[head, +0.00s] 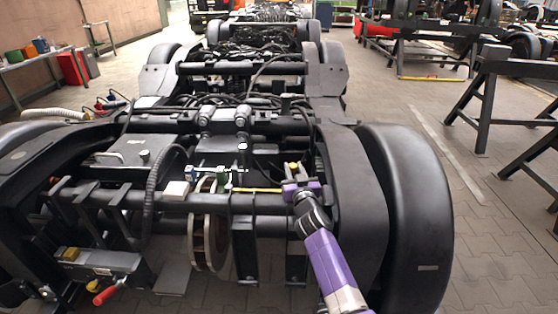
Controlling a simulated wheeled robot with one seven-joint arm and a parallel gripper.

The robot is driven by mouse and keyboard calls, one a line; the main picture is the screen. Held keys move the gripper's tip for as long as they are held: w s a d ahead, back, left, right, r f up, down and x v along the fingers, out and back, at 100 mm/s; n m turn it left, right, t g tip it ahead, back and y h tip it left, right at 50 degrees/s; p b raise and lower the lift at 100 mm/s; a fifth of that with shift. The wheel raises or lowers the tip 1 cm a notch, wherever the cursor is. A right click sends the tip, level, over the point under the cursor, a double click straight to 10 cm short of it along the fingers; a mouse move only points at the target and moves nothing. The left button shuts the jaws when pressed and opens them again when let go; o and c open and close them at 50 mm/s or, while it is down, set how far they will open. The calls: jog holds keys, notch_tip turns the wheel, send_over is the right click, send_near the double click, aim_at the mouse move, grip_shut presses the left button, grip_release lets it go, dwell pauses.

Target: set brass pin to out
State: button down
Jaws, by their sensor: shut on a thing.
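My purple and grey gripper (293,186) reaches in from the lower right to the cross beam of the nearest bogie. It is shut on a small piece at the beam, which I take to be the brass pin (293,166); a bit of brass-yellow shows just beyond the jaws. The jaws hide most of it, so how far in or out it sits cannot be told. A thin yellow rod (256,190) lies along the beam to the left of my gripper.
A red-handled lever (105,295) is at the lower left.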

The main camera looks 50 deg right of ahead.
jog(key=shift+s+d, duration=0.25)
jog(key=shift+s, duration=0.1)
jog(key=shift+d, duration=0.1)
jog(key=c, duration=1.1)
grip_release()
jog(key=shift+s, duration=0.1)
jog(key=shift+s+a+f, duration=0.1)
jog(key=shift+s+a, duration=0.2)
jog(key=shift+a, duration=0.15)
jog(key=v, duration=0.6)
jog(key=shift+s+a, duration=0.2)
jog(key=shift+s, duration=0.15)
